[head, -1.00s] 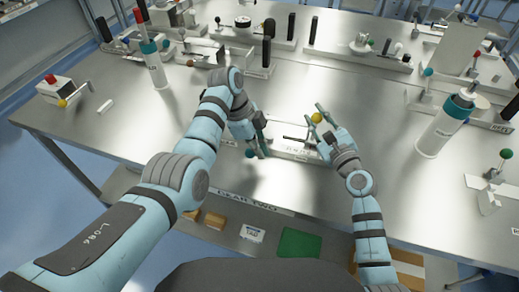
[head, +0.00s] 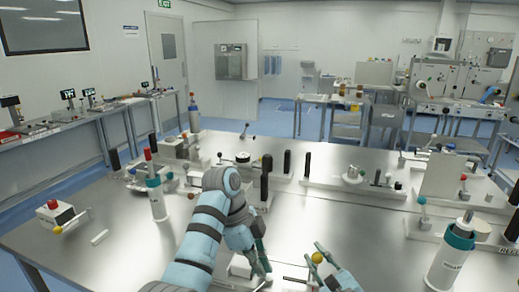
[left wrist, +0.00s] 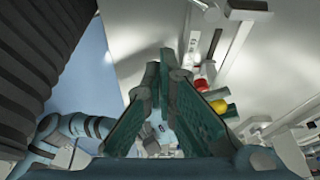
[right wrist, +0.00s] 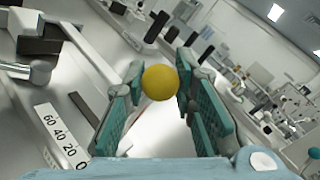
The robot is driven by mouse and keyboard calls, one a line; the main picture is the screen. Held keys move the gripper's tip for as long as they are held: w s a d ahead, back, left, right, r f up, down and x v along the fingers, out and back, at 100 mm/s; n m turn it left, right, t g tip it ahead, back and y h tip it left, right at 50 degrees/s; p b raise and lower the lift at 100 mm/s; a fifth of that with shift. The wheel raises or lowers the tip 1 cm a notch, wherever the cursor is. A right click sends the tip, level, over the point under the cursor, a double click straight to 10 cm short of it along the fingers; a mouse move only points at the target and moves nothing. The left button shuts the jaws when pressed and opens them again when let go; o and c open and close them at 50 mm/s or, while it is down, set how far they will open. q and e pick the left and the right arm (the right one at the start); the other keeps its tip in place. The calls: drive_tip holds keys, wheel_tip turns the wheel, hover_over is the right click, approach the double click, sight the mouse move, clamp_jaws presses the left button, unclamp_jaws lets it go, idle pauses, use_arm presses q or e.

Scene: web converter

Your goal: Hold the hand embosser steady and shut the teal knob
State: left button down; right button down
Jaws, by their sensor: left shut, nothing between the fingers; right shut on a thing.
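The hand embosser's white body (head: 240,266) shows only partly at the bottom edge of the head view. Its pale base with a printed scale (right wrist: 60,137) seems to be what lies left of my right gripper in the right wrist view. My right gripper (head: 321,257) is shut on a yellow ball knob (right wrist: 160,83), also seen in the left wrist view (left wrist: 219,107). My left gripper (head: 265,264) is shut and empty, left of the yellow knob; its fingers meet in the left wrist view (left wrist: 163,65). The embosser's teal knob cannot be made out now.
A white bottle with a teal collar (head: 455,255) stands at the right, another bottle (head: 156,192) at the left. A red-button box (head: 60,215) stands at far left. Several fixtures line the back of the steel table (head: 130,250).

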drive_tip(key=shift+f, duration=0.25)
drive_tip(key=c, duration=1.6)
unclamp_jaws()
drive_tip(key=shift+c, duration=0.2)
drive_tip(key=o, duration=0.4)
drive_tip(key=shift+r, duration=0.15)
drive_tip(key=v, duration=1.1)
drive_tip(key=shift+s, duration=0.4)
drive_tip(key=shift+d, duration=0.1)
